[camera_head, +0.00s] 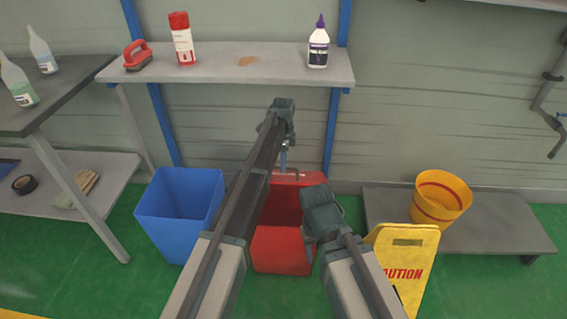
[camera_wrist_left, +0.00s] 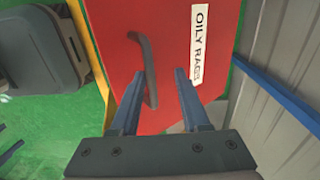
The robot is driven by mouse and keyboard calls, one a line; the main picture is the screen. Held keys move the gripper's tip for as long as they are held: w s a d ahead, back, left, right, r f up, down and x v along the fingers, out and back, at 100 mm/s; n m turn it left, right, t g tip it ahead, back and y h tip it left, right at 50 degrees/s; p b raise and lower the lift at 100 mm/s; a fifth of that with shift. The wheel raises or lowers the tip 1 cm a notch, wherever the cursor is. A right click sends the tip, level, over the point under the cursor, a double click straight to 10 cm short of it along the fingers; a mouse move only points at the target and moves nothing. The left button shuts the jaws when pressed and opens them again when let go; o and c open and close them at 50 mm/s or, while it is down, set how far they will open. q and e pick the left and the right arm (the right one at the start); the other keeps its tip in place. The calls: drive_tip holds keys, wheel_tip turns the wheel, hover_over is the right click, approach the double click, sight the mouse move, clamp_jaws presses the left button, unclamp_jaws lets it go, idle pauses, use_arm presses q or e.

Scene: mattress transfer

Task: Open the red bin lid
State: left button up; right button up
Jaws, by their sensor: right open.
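The red bin (camera_head: 282,250) stands on the green floor, with its dark inside partly visible from above. Its red lid (camera_head: 298,178) appears raised at the back, partly hidden by my left arm. In the left wrist view the lid (camera_wrist_left: 110,40) has a white "OILY RAGS" label (camera_wrist_left: 199,45) and a dark bar handle (camera_wrist_left: 148,70). My left gripper (camera_head: 284,156) is at the lid; its fingers (camera_wrist_left: 160,74) are apart, with the handle between them, nearer the left finger. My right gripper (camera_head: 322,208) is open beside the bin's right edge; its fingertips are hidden.
A blue bin (camera_head: 180,205) stands left of the red bin. A yellow caution sign (camera_head: 405,260) stands to the right, before a low grey platform (camera_head: 490,230) with a yellow bucket (camera_head: 440,198). A shelf (camera_head: 215,75) with bottles runs behind and above.

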use_arm(q)
drive_tip(key=shift+s+r, duration=0.1)
drive_tip(key=shift+r, duration=0.05)
drive_tip(key=shift+r+p, duration=0.5)
drive_tip(key=shift+p, duration=0.15)
wheel_tip(320, 180, up, 12)
drive_tip(key=p, duration=1.2)
drive_tip(key=shift+w+r, duration=0.25)
drive_tip(key=shift+w, duration=0.2)
drive_tip(key=shift+s, duration=0.1)
drive_tip(key=s+r+n+p, duration=0.2)
drive_tip(key=s+n, duration=0.2)
drive_tip(key=s, duration=0.8)
drive_tip(key=s+r+n+p, duration=0.3)
drive_tip(key=s+n, duration=0.2)
drive_tip(key=s, duration=0.7)
drive_tip(key=s+r+n+y+p, duration=0.1)
drive_tip(key=s+r+n+p, duration=0.2)
drive_tip(key=s, duration=0.9)
drive_tip(key=shift+s+n, duration=0.15)
drive_tip(key=shift+n, duration=0.95)
